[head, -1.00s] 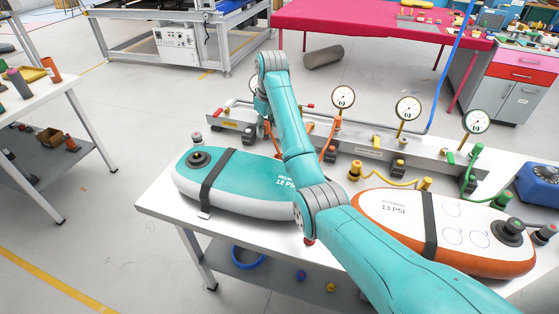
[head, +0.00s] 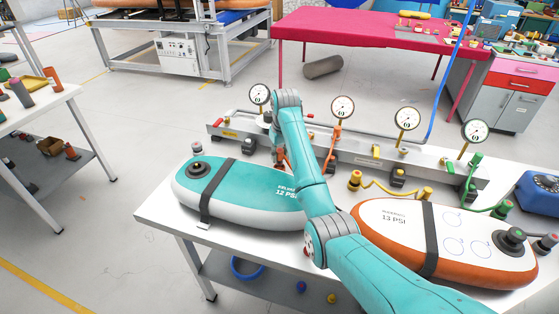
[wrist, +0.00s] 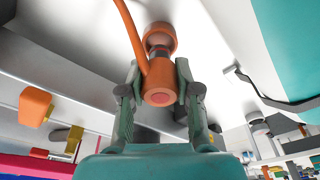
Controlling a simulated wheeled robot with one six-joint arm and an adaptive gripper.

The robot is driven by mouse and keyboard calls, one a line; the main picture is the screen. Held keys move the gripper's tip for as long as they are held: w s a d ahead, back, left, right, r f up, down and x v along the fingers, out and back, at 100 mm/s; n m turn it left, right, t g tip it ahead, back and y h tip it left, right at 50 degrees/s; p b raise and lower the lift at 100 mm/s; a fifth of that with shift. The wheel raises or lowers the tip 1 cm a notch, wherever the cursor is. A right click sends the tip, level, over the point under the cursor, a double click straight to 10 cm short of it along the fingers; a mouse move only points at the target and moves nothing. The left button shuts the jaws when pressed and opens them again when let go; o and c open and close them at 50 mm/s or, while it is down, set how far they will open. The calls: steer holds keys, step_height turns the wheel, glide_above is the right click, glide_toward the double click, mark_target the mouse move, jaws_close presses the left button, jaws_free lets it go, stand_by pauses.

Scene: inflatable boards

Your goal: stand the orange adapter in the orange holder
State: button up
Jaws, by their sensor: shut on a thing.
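The orange adapter (wrist: 160,82) is between the two fingers of my gripper (wrist: 157,74) in the wrist view, with its round end facing the camera. An orange hose (wrist: 131,32) runs up from beside it. In the head view my arm hides most of the gripper, and a bit of orange shows at the arm's left edge behind the teal board. An orange valve handle (wrist: 35,106) shows at the left of the wrist view. I cannot make out for certain which part is the orange holder, or whether the adapter touches it.
A grey rail (head: 350,152) with several gauges runs along the table's back. A teal board (head: 235,190) lies left and an orange-white board (head: 400,218) lies right. A yellow adapter (head: 355,181) and a green adapter (head: 503,208) are near the rail.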

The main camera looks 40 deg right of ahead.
steer(key=shift+f, duration=1.3)
steer(key=shift+f, duration=0.1)
steer(key=o, duration=1.1)
steer(key=shift+c, duration=0.2)
